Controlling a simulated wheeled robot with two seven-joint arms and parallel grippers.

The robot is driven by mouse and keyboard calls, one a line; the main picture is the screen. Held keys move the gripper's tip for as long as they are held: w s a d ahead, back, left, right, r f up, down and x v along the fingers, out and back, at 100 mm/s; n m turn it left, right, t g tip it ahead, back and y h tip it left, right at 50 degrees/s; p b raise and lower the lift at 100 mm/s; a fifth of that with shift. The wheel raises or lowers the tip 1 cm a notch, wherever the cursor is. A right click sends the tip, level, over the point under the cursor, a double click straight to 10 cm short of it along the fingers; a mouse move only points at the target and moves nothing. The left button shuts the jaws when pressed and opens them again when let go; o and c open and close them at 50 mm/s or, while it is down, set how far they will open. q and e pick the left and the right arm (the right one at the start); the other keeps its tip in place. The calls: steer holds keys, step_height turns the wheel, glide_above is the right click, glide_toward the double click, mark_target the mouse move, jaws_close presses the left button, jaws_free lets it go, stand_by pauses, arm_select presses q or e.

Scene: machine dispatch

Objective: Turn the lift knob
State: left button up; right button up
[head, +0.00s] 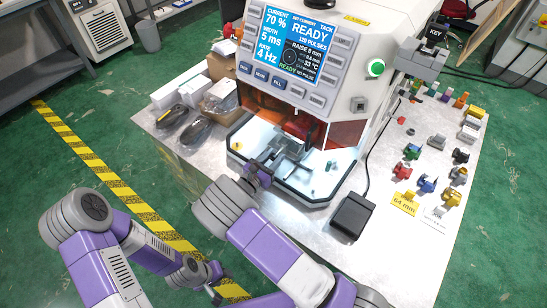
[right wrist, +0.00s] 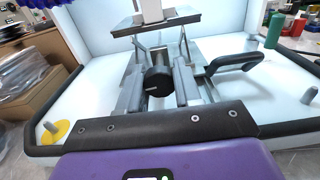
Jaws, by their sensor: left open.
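The lift knob, a dark round knob (right wrist: 157,81), shows in the right wrist view below a metal frame on the machine (head: 300,70). My right gripper (right wrist: 158,90) has one grey finger on each side of the knob. Small gaps or contact at the fingers cannot be told apart. In the head view my right gripper (head: 262,174) reaches the machine's front bay, and the knob is hidden there. My left gripper (head: 213,284) is open and empty, low over the floor, away from the machine. The display reads READY.
A black foot pedal (head: 352,215) lies on the table (head: 390,260) right of the bay. Several coloured parts stand farther right. Boxes (head: 180,92) and dark packets lie on the left. A green cylinder (right wrist: 275,30) stands in the bay's right side.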

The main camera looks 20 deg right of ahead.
steer(key=c, duration=0.4)
steer(key=shift+o, duration=0.2)
steer(key=m+b, duration=0.2)
steer(key=m, duration=0.2)
steer(key=shift+f+m+b, duration=0.15)
steer(key=shift+m+b, duration=0.15)
steer(key=m+b, duration=0.3)
steer(key=m, duration=0.1)
steer(key=shift+m, duration=0.3)
steer(key=m+b, duration=0.7)
steer(key=shift+r+m+b, duration=0.2)
steer(key=shift+m+b, duration=1.25)
steer(key=shift+m, duration=0.05)
